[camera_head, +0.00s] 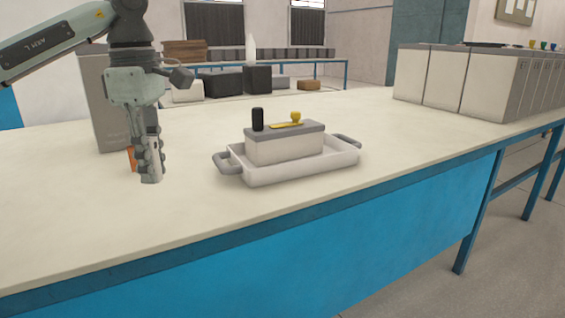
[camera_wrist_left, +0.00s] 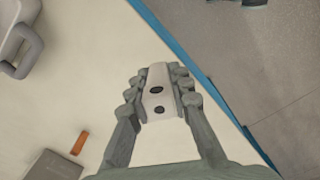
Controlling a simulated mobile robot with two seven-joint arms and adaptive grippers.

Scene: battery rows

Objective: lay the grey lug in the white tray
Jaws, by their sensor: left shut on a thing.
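My left gripper (camera_head: 150,165) points down above the table, left of the tray and apart from it. A white battery with a grey top (camera_head: 283,149) stands in the tray. My right gripper is not in view.
The battery top carries a black post (camera_head: 257,119) and a yellow piece with a knob (camera_head: 295,117). A tall grey box (camera_head: 105,105) and a small orange piece (camera_wrist_left: 79,143) are by my left gripper. White batteries (camera_head: 455,80) stand at the right. The front table strip is clear.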

